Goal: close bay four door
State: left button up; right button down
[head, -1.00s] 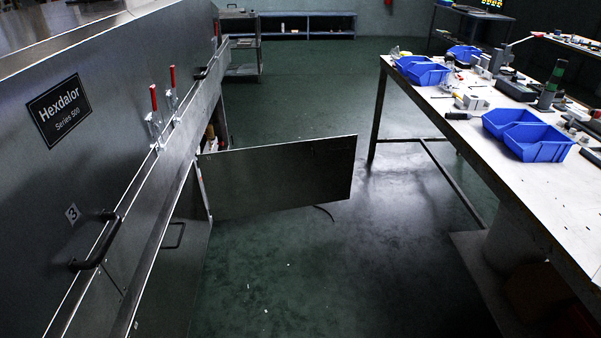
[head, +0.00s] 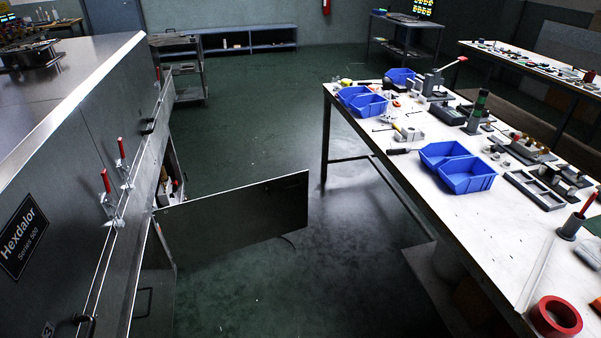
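A flat dark metal door (head: 240,216) stands open in the head view. It sticks out to the right from the lower side of the Hexdalor dryer (head: 60,190), across the aisle. Its hinge side is at the dryer, and its free edge is near the workbench's far leg. Behind it the bay opening (head: 170,178) shows some small items inside. I cannot read a bay number on this door. A number 3 plate (head: 48,329) is on the nearer dryer panel. Neither of my grippers is in view.
The white workbench (head: 520,245) with blue bins (head: 466,177) runs along the right. Red-handled clamps (head: 106,181) and black handles (head: 86,322) line the dryer side. A grey cart (head: 181,70) stands beyond. Dark green floor is clear before and beyond the door.

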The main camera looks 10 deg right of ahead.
aim_at(197, 230)
jog(key=i, duration=1.3)
jog(key=z, duration=0.05)
